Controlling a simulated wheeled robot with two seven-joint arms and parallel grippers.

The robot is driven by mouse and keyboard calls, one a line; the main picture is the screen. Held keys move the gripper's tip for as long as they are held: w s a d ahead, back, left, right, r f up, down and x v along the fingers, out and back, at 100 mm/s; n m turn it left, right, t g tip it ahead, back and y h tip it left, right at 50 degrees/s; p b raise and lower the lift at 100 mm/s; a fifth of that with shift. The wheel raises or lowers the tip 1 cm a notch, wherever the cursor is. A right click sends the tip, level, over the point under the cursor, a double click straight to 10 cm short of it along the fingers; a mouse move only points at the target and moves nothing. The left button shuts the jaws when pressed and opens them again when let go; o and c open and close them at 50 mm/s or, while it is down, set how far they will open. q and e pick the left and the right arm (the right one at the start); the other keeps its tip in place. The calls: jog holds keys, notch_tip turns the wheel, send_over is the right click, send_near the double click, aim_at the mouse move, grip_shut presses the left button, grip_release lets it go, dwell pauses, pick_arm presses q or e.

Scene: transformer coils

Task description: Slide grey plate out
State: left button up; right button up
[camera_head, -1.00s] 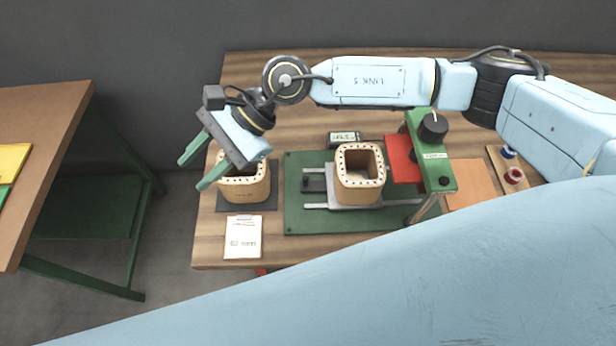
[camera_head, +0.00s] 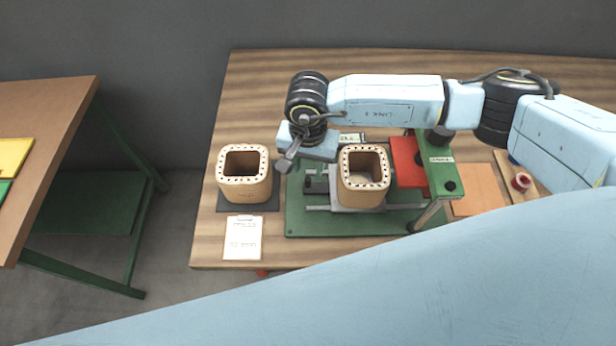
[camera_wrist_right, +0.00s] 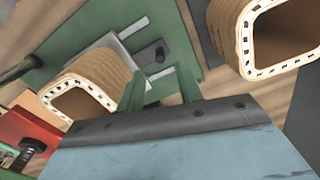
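The grey plate (camera_head: 333,184) lies on the green base (camera_head: 300,222) under the right-hand wooden coil (camera_head: 362,193), which hides most of it. A dark knob (camera_head: 311,183) is at its left, partly hidden by my right gripper (camera_head: 287,163). In the right wrist view, the grey plate (camera_wrist_right: 104,43) shows beside the coil (camera_wrist_right: 90,75). The dark knob (camera_wrist_right: 160,53) appears beyond and between the two green fingertips of my right gripper (camera_wrist_right: 159,80). The fingers are apart and nothing is clearly held. My left gripper is out of view.
A second wooden coil (camera_head: 244,189) stands on a dark mat (camera_head: 265,206) to the left, close to the gripper. A green press frame (camera_head: 436,178) with a red block (camera_head: 407,160) stands to the right. A clipboard (camera_head: 243,238) lies at the front left.

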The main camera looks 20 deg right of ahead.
aim_at(308, 178)
notch_tip(308, 178, down, 7)
jog(key=shift+r, duration=0.15)
grip_shut()
dwell(0.5)
